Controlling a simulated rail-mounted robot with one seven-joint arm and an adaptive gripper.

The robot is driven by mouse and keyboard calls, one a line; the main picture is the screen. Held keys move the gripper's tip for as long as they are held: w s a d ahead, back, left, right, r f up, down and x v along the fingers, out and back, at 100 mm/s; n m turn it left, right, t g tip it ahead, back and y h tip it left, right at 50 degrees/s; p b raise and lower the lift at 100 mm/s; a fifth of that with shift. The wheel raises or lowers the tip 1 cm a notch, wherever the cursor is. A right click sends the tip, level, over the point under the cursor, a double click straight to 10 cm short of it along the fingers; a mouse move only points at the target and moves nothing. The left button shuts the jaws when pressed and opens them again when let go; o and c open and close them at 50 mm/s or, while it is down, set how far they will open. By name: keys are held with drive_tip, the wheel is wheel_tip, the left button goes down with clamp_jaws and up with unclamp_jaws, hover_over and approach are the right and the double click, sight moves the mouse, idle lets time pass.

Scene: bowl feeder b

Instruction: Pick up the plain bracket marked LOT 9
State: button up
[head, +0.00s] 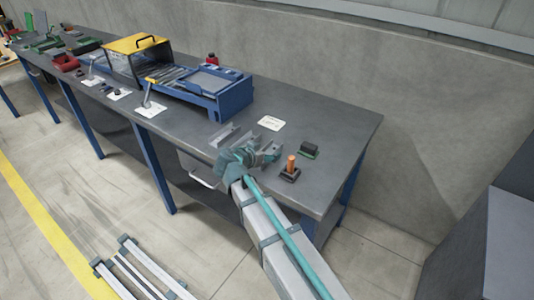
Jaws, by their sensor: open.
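My gripper (264,154) is over the near right part of the grey workbench (345,130), at the end of my teal and grey arm. Its jaws are open, and I see nothing held between them. A plain grey metal bracket (222,134) lies on the bench just beyond and left of my gripper, close to it in the picture. Other grey metal shows between this bracket and the jaws, partly covered by my gripper. No LOT 9 marking can be read at this size, and I cannot tell whether anything touches.
A white card (270,123) lies behind the gripper. To the right stand an orange-handled tool (290,169) and a dark block with green (308,151). A blue feeder unit (210,88) and a yellow-topped box (138,55) stand left. The bench's right end is clear.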

drive_tip(key=shift+c, duration=0.3)
drive_tip(key=c, duration=1.2)
drive_tip(key=shift+c, duration=0.2)
drive_tip(key=shift+r, duration=0.15)
